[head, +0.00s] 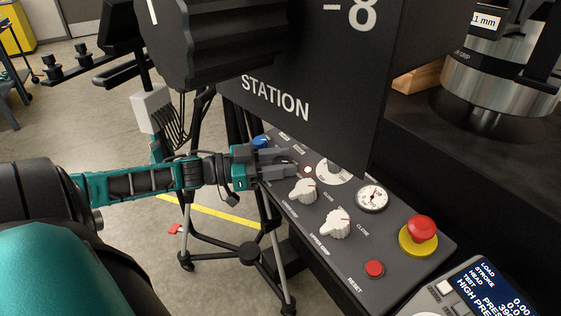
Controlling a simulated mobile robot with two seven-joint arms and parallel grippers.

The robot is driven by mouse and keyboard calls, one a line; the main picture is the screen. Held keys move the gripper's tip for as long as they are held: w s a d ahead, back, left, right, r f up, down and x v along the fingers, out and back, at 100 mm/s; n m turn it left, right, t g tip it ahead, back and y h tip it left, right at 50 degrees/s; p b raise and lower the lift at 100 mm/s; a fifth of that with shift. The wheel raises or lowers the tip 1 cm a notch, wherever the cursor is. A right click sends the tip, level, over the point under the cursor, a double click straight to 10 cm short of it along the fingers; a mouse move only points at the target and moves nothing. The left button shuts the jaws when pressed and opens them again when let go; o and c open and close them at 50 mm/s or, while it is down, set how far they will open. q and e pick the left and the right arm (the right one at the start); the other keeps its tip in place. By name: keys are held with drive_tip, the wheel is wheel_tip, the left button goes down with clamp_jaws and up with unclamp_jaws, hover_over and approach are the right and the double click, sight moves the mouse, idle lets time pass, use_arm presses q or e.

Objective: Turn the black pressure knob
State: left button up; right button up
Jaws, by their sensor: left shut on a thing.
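My left gripper (284,166) reaches in from the left over the far part of the grey control panel (402,262). Its fingers are shut at the panel face, beside a white-marked dial (334,171). The black pressure knob does not show clearly; the fingers cover the spot where they close, and what shows there is dark and small. How far the knob is turned cannot be seen. My right gripper is not in view.
Close by on the panel are a blue knob (261,142), white knobs (303,189) (336,222), a round gauge (372,196), a red reset button (374,268) and a red emergency stop (421,229). A black station sign (300,70) hangs above.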

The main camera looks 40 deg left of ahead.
use_arm(q)
drive_tip(key=o, duration=1)
drive_tip(key=shift+c, duration=0.2)
drive_tip(key=p+v, duration=0.4)
drive_tip(key=v, duration=0.8)
drive_tip(key=shift+s+a, duration=0.2)
drive_tip(key=shift+s, duration=0.1)
drive_tip(key=shift+r, duration=0.1)
